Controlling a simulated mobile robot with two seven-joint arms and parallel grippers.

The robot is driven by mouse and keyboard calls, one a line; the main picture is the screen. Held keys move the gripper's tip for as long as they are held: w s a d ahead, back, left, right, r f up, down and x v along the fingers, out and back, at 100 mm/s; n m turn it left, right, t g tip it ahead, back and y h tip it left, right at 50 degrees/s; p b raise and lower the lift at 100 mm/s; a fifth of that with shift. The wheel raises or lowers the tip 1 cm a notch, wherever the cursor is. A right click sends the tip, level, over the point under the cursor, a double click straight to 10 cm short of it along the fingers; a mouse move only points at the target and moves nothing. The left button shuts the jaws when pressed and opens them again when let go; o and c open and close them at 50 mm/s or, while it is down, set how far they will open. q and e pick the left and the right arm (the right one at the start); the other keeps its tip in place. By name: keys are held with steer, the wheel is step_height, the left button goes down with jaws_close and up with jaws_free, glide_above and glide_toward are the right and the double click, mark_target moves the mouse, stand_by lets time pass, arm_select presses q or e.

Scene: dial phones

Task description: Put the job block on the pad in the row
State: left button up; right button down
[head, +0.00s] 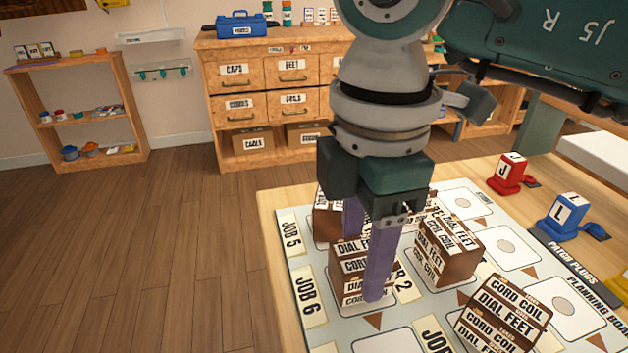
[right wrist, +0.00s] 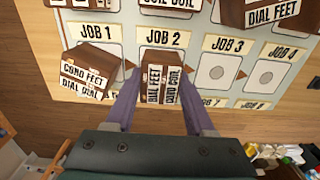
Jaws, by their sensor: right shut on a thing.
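My right gripper (head: 366,264) points down over the planning board (head: 292,222), its purple fingers shut on a brown job block (head: 349,268) with white labels such as DIAL FEET. The right wrist view shows this block (right wrist: 160,84) between the fingers, over the JOB 2 pad; I cannot tell whether it touches the board. Another brown block (right wrist: 88,70) sits tilted in the picture at JOB 1. The JOB 3 pad (right wrist: 217,72) and JOB 4 pad (right wrist: 268,76) are bare. My left gripper is not in view.
More labelled blocks stand on the board, one right of the gripper (head: 450,252) and one nearer the front (head: 500,314). A red plug block (head: 508,175) and a blue one (head: 564,214) stand on the table beyond. A drawer cabinet (head: 262,80) stands behind.

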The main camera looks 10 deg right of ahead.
mark_target(363, 251)
steer(key=shift+c, duration=1.3)
jaws_free()
steer(key=shift+f, duration=0.1)
steer(key=shift+r, duration=0.55)
step_height(363, 251, up, 11)
steer(key=p, duration=0.2)
steer(key=shift+r, duration=0.15)
